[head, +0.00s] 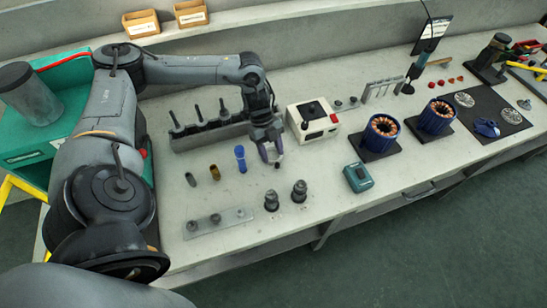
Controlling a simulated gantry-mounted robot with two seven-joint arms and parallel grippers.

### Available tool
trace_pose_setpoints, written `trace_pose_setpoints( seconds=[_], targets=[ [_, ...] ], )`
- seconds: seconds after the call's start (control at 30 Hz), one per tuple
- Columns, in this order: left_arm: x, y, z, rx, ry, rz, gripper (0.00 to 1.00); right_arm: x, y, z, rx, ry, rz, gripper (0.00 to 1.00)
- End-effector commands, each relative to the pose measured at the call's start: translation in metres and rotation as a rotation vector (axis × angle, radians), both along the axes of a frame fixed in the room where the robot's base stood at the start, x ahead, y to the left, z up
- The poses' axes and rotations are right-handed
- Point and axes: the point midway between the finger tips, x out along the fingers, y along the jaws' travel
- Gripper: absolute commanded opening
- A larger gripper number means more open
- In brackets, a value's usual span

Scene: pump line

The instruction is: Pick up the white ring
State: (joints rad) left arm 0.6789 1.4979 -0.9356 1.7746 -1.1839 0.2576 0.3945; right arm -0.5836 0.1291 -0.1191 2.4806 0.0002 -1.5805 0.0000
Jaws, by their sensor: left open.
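My left gripper (271,153) is open and points down over the bench, close to its surface, between the blue cylinder (240,158) and the white box with a black knob (313,118). A small dark piece (278,165) shows just below its fingertips. I cannot make out a white ring for certain; it may be hidden by the gripper or too small to tell. Nothing is clearly held between the fingers. My right gripper is not in view.
Behind the gripper stands a rack (210,133) with upright tools. In front are two dark metal fittings (299,191) and a metal strip (217,222) with knobs. A teal device (358,177) and two blue motor stators (381,135) stand to the right.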

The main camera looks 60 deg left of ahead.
Motion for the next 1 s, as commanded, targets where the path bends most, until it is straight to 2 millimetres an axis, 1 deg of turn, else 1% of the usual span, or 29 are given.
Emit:
trace_pose_setpoints(
  seconds=[0.27,0.4,0.5,0.67,0.7,0.77,1.0],
  targets=[
    [0.008,-0.012,-0.028,-0.002,-0.001,-0.002,0.5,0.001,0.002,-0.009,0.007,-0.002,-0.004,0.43],
    [0.008,-0.018,-0.042,-0.002,-0.001,-0.001,0.5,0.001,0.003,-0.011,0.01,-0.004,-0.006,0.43],
    [0.008,-0.019,-0.046,-0.001,0.0,0.0,0.5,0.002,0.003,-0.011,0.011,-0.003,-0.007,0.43],
    [0.008,-0.019,-0.045,0.0,0.0,0.001,0.5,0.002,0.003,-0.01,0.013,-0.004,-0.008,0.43],
    [0.008,-0.019,-0.045,0.0,0.0,0.001,0.48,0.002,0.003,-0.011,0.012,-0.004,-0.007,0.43],
    [0.008,-0.019,-0.045,0.0,0.0,0.001,0.39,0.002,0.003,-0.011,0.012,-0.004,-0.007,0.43],
    [0.008,-0.019,-0.045,0.0,0.0,0.001,0.02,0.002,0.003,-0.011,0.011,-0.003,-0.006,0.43]
  ],
)
